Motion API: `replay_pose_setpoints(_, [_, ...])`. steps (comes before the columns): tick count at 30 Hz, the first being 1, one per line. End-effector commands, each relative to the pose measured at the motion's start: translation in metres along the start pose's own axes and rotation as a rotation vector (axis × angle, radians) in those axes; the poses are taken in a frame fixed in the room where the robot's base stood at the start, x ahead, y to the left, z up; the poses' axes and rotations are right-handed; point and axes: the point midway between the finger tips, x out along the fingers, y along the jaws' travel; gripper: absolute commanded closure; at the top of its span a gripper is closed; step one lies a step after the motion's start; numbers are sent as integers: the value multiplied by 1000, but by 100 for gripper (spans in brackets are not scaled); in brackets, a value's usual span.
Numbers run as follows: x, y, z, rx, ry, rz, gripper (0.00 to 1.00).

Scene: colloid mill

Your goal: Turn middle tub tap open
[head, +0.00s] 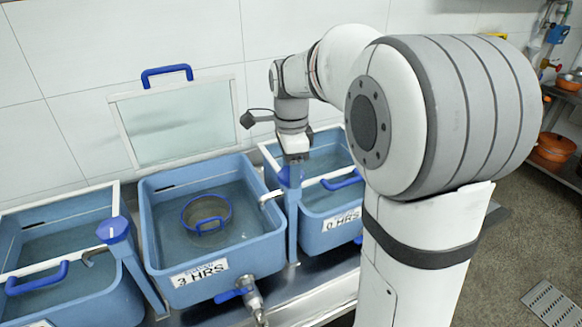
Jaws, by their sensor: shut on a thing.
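A white spout (270,198) points left over the middle tub's rim. My gripper (293,163) reaches down from above and is shut on the blue tap head, which it partly hides. The fingertips are small here, and the head's exact turn angle cannot be told.
A left tub (70,308) has a similar blue tap (114,231). The middle tub's lid (160,125) stands raised. A drain valve (250,296) with a blue lever projects from the middle tub's front.

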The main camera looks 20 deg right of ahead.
Motion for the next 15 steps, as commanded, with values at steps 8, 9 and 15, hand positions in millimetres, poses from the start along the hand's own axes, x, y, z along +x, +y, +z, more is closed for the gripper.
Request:
replay_pose_setpoints(8, [-1, 0, 0, -263, 0, -2, 67])
replay_pose_setpoints(9, [-1, 0, 0, -301, 0, -2, 67])
replay_pose_setpoints(15, [-1, 0, 0, -491, 0, -2, 67])
